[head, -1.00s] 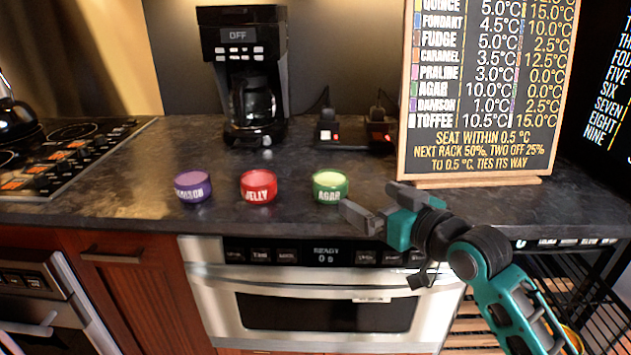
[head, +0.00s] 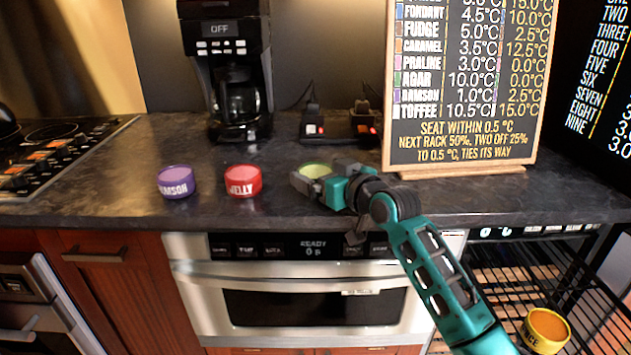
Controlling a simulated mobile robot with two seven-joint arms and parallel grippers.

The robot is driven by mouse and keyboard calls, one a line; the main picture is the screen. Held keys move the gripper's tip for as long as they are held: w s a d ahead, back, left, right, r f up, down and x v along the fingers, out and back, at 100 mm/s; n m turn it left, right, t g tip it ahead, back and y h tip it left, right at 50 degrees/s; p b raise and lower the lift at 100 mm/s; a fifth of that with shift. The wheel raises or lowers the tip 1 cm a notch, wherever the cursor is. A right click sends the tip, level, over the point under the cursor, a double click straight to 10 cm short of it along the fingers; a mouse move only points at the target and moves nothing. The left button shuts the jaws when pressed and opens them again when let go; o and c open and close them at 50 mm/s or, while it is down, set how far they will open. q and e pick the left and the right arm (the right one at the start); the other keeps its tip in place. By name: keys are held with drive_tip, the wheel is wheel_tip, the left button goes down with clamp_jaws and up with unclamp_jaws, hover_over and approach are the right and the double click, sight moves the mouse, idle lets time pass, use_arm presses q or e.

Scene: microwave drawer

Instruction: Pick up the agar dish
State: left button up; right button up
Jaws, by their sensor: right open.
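The agar dish (head: 315,170) is a green round dish with a pale green top, on the dark counter to the right of the other two dishes. My right gripper (head: 318,177) is open at the dish, coming in from the right. Its near finger crosses in front of the dish and hides the label and most of the green side. The other finger is at the dish's far right side. I cannot tell whether the fingers touch it. My left gripper is not in view.
A red jelly dish (head: 243,181) and a purple damson dish (head: 176,182) stand to the left. A coffee maker (head: 232,100) and a menu board (head: 462,90) stand behind. The microwave drawer (head: 300,300) is below the counter edge.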

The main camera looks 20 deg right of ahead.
drive_tip(key=shift+w+a, duration=0.1)
drive_tip(key=shift+w, duration=0.25)
drive_tip(key=c, duration=1.1)
drive_tip(key=shift+c, duration=0.3)
drive_tip(key=shift+r, duration=0.1)
